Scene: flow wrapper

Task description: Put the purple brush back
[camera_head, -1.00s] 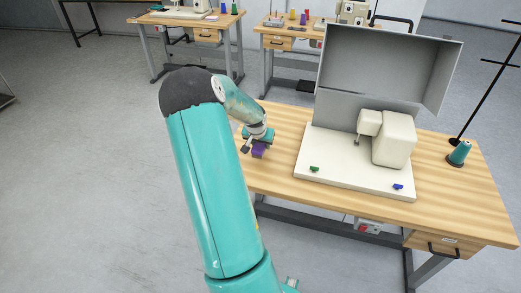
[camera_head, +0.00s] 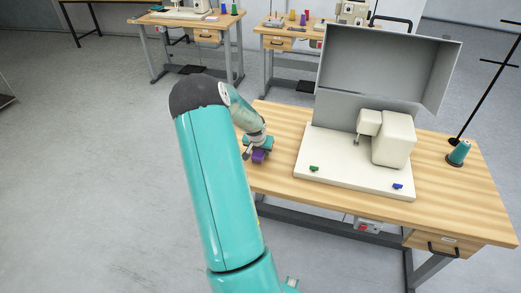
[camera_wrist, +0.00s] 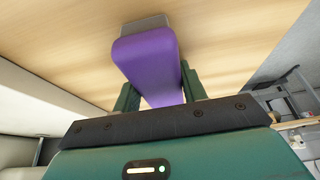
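The purple brush (camera_head: 259,156) is at my gripper, over the left end of the wooden table (camera_head: 283,116). In the wrist view the purple brush (camera_wrist: 147,62) lies between the two dark green fingers of my gripper (camera_wrist: 160,92), which appear to touch both its sides. Its grey end points away from me, toward the wood surface. I cannot tell whether the brush touches the table. In the head view my arm and gripper (camera_head: 257,147) partly hide it.
A white sewing machine (camera_head: 393,139) stands on a white base (camera_head: 350,177) with an open grey cover (camera_head: 390,62) behind. Small green (camera_head: 314,169) and blue (camera_head: 398,186) pieces lie on the base. A teal thread spool (camera_head: 459,152) stands at right. Wood between gripper and base is clear.

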